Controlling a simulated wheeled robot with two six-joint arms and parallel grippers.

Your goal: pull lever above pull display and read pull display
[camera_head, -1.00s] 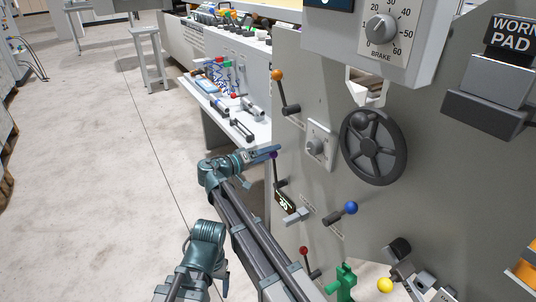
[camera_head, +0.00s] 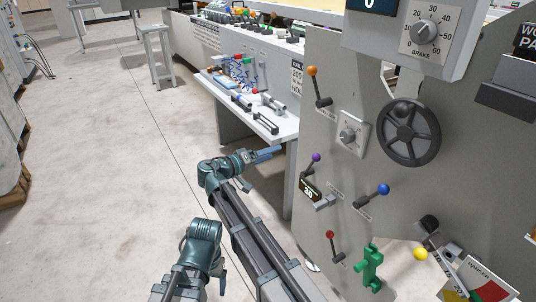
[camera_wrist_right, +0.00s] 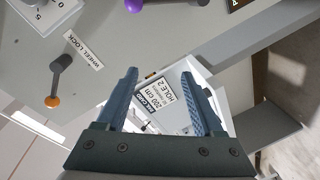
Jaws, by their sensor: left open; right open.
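A lever with a purple knob (camera_head: 316,157) stands on the grey machine panel. Just below it is a small dark display (camera_head: 310,190) with light digits that look like 30, too small to be sure. My right gripper (camera_head: 268,153) is open and empty, left of the purple knob and apart from it. In the right wrist view its fingers (camera_wrist_right: 168,92) are spread with nothing between them; the purple knob (camera_wrist_right: 146,5) and a corner of the display (camera_wrist_right: 236,4) show at the top edge. My left gripper (camera_head: 223,284) is low in the head view, small and partly hidden by its arm.
The panel also carries an orange-knob lever (camera_head: 312,71), a dial (camera_head: 348,136), a black handwheel (camera_head: 409,132), a blue-knob lever (camera_head: 383,189), a red-knob lever (camera_head: 330,235) and a green handle (camera_head: 371,266). A white bench (camera_head: 276,129) stands behind.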

